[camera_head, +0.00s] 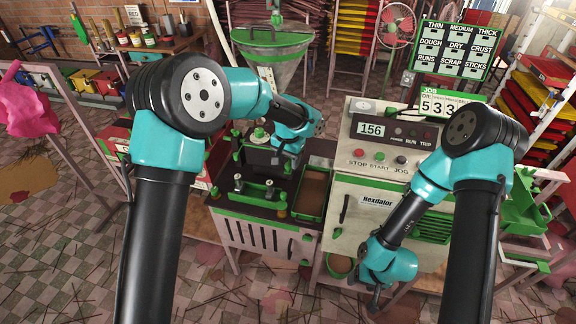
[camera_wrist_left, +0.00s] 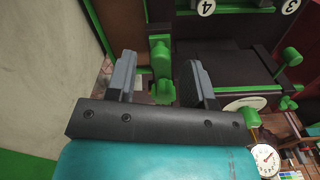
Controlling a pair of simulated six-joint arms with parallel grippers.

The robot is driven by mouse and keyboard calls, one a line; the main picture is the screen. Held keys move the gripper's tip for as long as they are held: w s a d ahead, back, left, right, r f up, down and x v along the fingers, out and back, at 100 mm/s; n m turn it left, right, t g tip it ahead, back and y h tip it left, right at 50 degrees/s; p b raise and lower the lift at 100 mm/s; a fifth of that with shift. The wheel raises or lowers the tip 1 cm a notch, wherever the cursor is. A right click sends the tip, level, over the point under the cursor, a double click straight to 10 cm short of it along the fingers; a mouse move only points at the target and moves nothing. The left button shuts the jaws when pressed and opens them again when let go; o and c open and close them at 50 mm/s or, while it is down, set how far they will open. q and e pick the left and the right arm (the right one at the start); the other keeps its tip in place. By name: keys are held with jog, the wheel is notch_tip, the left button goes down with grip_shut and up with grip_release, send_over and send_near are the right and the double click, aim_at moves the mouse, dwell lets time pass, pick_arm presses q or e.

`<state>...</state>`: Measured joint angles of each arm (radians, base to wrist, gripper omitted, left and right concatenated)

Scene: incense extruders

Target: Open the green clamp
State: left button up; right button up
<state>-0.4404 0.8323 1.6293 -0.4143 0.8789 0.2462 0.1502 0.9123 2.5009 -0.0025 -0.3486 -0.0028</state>
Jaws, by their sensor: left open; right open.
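In the left wrist view, a green clamp-like piece (camera_wrist_left: 160,58) with a knobbed end stands between the two fingers of my left gripper (camera_wrist_left: 158,80). The fingers are apart, with gaps visible on both sides of the piece. In the head view, my left gripper (camera_head: 284,166) is over the dark-topped machine, and its own wrist hides most of the spot it reaches. My right gripper (camera_head: 373,302) hangs low in front of the control cabinet, empty and away from the clamp; its fingers are small in view.
The control cabinet (camera_head: 350,205) with its display stands right of the machine. A brown-filled tray (camera_head: 313,194) lies between them. A green bar with pegs (camera_head: 258,190) is at the machine's front. In the wrist view, another green knob (camera_wrist_left: 292,57) is at right.

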pick_arm(q)
jog(key=shift+f, duration=1.4)
jog(key=shift+c, duration=0.2)
grip_shut()
